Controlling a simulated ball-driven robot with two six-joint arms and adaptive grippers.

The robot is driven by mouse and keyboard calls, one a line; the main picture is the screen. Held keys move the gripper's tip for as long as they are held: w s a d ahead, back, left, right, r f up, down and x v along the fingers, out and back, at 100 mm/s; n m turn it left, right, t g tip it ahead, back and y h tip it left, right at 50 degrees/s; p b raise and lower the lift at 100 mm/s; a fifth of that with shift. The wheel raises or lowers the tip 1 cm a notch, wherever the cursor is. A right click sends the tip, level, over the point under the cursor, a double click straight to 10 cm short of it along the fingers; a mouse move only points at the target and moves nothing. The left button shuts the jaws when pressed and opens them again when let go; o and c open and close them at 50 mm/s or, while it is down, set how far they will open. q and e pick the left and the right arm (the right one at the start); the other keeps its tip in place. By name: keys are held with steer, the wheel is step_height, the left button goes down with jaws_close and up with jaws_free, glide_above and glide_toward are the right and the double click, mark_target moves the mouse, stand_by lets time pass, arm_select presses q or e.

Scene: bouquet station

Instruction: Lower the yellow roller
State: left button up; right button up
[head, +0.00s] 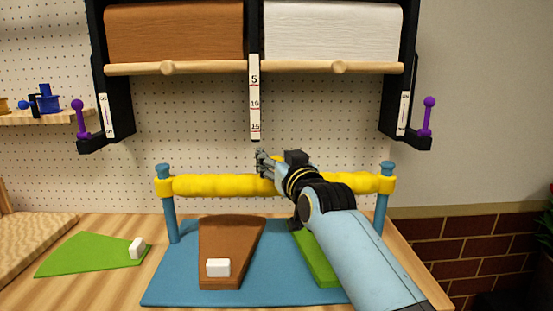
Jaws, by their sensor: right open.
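The yellow roller (215,185) spans level between two blue posts, the left post (171,215) and the right post (381,212), above a blue mat (175,287). My right gripper (261,162) is open, at the middle of the roller in the picture, its fingers pointing up and left. My right arm hides part of the roller; I cannot tell whether the gripper touches it. My left gripper is not in view.
A brown wedge (230,240) with a white block (218,267) and a green piece (315,257) lie under the roller. Another green piece (85,254) with a white block (137,248) lies left. Brown (175,33) and white (333,30) rolls hang above, beside a numbered scale (255,100).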

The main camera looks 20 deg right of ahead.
steer(key=shift+c, duration=0.3)
jaws_close()
step_height(320, 180, down, 11)
steer(key=b, duration=0.6)
steer(key=shift+w+r, duration=0.2)
